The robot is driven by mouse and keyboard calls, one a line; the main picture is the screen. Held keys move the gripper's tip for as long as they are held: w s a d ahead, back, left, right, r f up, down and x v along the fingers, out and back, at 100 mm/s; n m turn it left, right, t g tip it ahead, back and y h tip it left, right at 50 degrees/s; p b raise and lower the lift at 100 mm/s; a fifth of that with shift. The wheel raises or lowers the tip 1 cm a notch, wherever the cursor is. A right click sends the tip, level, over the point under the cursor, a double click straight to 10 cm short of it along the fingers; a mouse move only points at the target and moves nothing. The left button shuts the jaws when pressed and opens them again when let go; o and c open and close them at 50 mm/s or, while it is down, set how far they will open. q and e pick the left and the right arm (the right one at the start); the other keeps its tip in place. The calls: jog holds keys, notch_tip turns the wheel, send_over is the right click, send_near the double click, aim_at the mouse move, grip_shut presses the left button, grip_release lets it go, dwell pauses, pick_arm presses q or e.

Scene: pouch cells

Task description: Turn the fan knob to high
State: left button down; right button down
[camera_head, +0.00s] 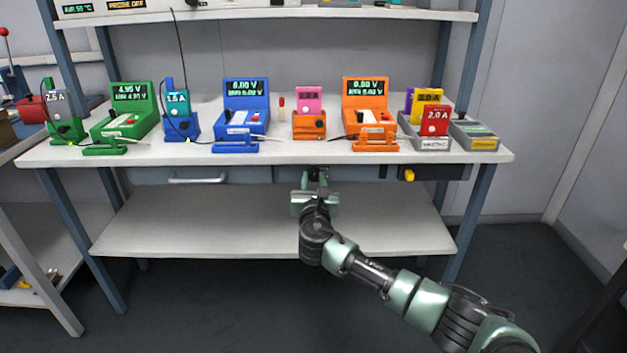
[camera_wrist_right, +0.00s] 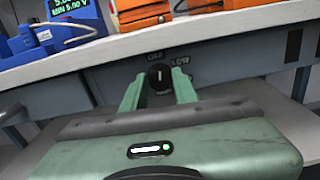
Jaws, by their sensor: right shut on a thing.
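The fan knob (camera_wrist_right: 160,77) is a round black knob with a white pointer mark on a dark panel under the bench top, in the right wrist view. Its mark stands about upright, towards the label above it that looks like OFF. LOW is printed to the upper right. Lettering below the knob is partly hidden. My right gripper (camera_wrist_right: 158,88) has one green finger on each side of the knob and is shut on it. In the head view my right gripper (camera_head: 316,177) is under the bench's front edge, hiding the knob. My left gripper is not in view.
The bench top (camera_head: 270,158) overhangs the panel closely. On it stand a blue meter (camera_head: 245,100), an orange meter (camera_head: 365,97) and several chargers with pouch cells. A yellow part (camera_head: 409,175) sits under the edge at right. The lower shelf (camera_head: 210,225) is bare.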

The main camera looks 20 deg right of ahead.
jog(key=m, duration=0.3)
jog(key=shift+f+m, duration=0.1)
jog(key=shift+m, duration=0.7)
jog(key=m+b, duration=0.2)
jog(key=m, duration=0.4)
jog(key=shift+f, duration=0.1)
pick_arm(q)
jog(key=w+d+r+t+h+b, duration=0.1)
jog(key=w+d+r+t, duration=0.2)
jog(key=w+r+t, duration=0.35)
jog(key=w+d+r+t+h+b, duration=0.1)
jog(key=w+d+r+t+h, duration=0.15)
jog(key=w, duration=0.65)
pick_arm(e)
jog(key=m, duration=0.6)
jog(key=m+b, duration=0.2)
jog(key=m, duration=0.3)
jog(key=m+b, duration=0.1)
jog(key=m, duration=0.4)
jog(key=shift+m, duration=0.3)
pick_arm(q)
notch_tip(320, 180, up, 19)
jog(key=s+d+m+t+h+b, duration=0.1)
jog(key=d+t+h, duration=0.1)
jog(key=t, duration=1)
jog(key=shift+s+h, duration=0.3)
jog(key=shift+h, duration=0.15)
pick_arm(e)
jog(key=shift+m, duration=1.7)
